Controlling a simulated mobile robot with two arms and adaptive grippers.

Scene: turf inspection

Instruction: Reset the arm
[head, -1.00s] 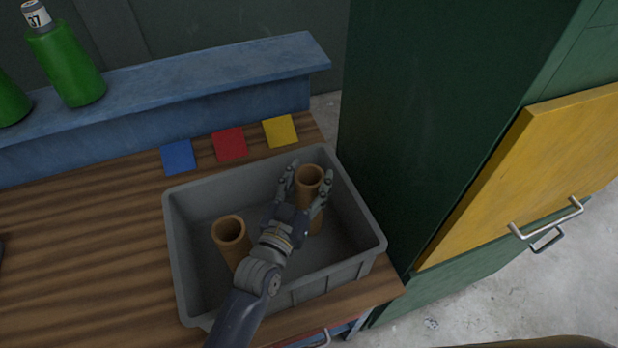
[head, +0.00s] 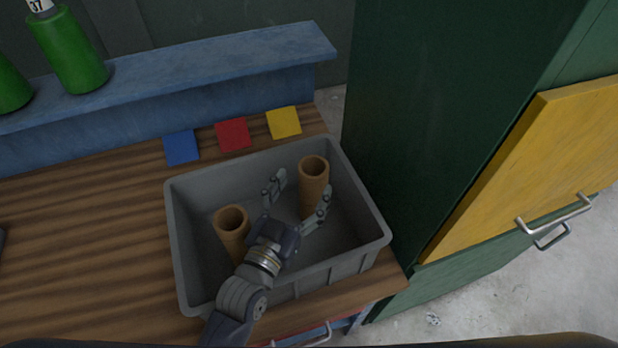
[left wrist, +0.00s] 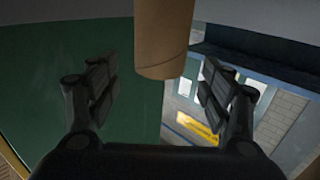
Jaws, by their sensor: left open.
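My left gripper (head: 297,206) is open inside the grey bin (head: 182,262) in the head view. Its fingers are spread and hold nothing. A brown tube (head: 313,176) stands in the bin just beyond the fingers, apart from the palm. A second brown tube (head: 232,230) stands in the bin to the left of the gripper, its lower part partly hidden. In the left wrist view, the open left gripper (left wrist: 160,88) shows with a brown tube (left wrist: 164,35) ahead, between and beyond the fingertips. My right gripper is not in view.
The bin sits on a wooden bench (head: 80,235) by a green cabinet (head: 430,110) with a yellow door (head: 540,170). Blue (head: 181,147), red (head: 233,134) and yellow (head: 284,122) squares lie behind the bin. Green bottles (head: 70,52) stand on a blue ledge (head: 200,75).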

